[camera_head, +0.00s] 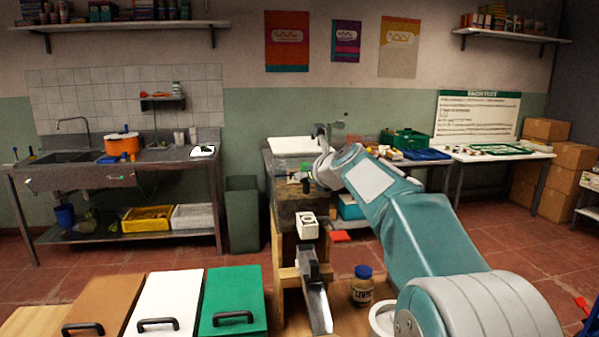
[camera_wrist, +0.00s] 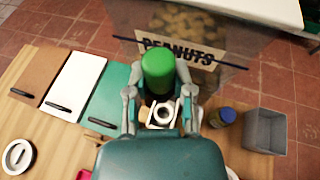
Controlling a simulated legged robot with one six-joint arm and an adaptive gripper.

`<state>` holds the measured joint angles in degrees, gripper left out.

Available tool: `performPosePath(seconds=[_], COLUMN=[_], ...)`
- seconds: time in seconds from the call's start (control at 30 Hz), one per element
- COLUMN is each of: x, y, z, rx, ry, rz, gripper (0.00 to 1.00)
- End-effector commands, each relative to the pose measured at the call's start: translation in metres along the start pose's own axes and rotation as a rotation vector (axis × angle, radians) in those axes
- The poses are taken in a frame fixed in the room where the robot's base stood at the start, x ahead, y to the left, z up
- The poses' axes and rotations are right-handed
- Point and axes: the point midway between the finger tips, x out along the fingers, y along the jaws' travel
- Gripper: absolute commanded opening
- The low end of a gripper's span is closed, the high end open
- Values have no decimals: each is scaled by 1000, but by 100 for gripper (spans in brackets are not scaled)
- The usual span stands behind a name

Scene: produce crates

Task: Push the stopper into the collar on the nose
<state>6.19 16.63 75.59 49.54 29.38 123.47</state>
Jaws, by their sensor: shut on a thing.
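My gripper (camera_wrist: 159,84) is shut on the green stopper (camera_wrist: 158,68), with one finger on each side of it. The collar (camera_wrist: 164,112), a white block with a round opening, shows between the fingers, below the stopper in the wrist view. In the head view the white collar (camera_head: 307,226) sits at the top of the metal chute, and a small green patch by my gripper, higher up, looks like the stopper (camera_head: 305,166). The stopper appears apart from the collar. Its lower end is not clearly visible.
The peanut bin (camera_wrist: 205,45) stands just behind the stopper. A blue-lidded jar (camera_head: 362,286) is right of the metal chute (camera_head: 317,300). A grey box (camera_wrist: 265,131) stands farther right. Brown, white and green (camera_head: 232,300) boards with black handles lie left.

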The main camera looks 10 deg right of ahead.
Motion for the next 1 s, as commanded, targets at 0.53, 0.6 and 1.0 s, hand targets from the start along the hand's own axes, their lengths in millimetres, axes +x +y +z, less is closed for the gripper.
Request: performPosePath(seconds=[0.53, 0.6, 1.0], x=[4, 6, 17], y=[0, 1, 1], z=[-10, -16, -46], rx=[38, 38, 38], ry=[1, 1, 0], rz=[-4, -4, -5], gripper=[0, 0, 0])
